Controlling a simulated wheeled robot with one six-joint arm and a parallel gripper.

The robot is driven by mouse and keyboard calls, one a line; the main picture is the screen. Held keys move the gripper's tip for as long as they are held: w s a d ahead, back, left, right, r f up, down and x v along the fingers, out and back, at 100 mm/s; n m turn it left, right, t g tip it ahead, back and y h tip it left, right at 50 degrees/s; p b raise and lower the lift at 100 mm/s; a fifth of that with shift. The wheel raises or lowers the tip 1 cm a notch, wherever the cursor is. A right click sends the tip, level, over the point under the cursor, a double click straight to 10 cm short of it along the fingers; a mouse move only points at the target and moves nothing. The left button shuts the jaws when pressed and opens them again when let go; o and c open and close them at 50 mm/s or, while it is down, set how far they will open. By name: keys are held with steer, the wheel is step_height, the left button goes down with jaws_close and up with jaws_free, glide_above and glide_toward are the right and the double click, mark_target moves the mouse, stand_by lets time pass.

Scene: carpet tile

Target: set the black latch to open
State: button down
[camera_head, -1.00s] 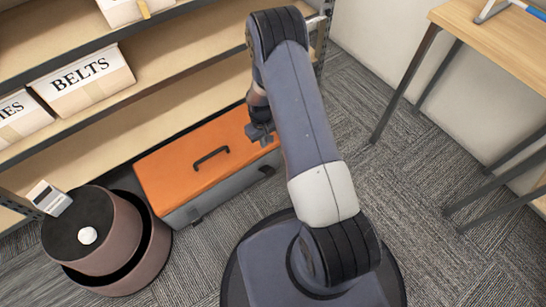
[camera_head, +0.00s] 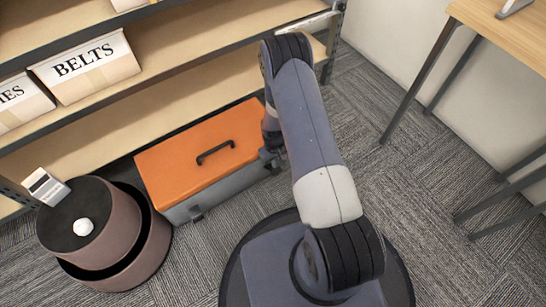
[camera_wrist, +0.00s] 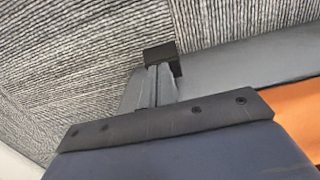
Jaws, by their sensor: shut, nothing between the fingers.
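The toolbox has an orange lid (camera_head: 180,168) and a grey body (camera_head: 232,187), and its lid is down. One black latch (camera_head: 197,214) is on its front face near the left end. In the wrist view a black latch (camera_wrist: 160,52) sits on the grey wall, right at the fingertips. My gripper (camera_head: 272,158) is low at the right end of the toolbox front. In the wrist view my gripper (camera_wrist: 158,72) is shut with nothing in it. Its tips appear to touch or nearly touch the latch; I cannot tell which.
A shelf unit (camera_head: 190,70) with a BELTS box (camera_head: 86,66) stands behind the toolbox. A round brown stool-like object (camera_head: 110,235) is close on the left. A wooden table (camera_head: 500,35) is at the right. Carpet (camera_head: 370,180) is clear between the toolbox and table.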

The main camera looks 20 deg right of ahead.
steer(key=shift+s+d+f+b, duration=0.25)
steer(key=shift+s+f+b, duration=0.25)
steer(key=shift+s+f, duration=0.15)
steer(key=shift+r, duration=0.1)
steer(key=shift+w+a+r, duration=0.25)
steer(key=shift+w+r, duration=0.1)
steer(key=shift+w, duration=0.3)
steer(key=shift+w+r, duration=0.1)
steer(key=shift+r, duration=0.15)
step_height(320, 180, up, 13)
steer(key=w+p, duration=0.1)
steer(key=p, duration=0.3)
steer(key=shift+a+f+p, duration=0.2)
steer(key=shift+p, duration=0.15)
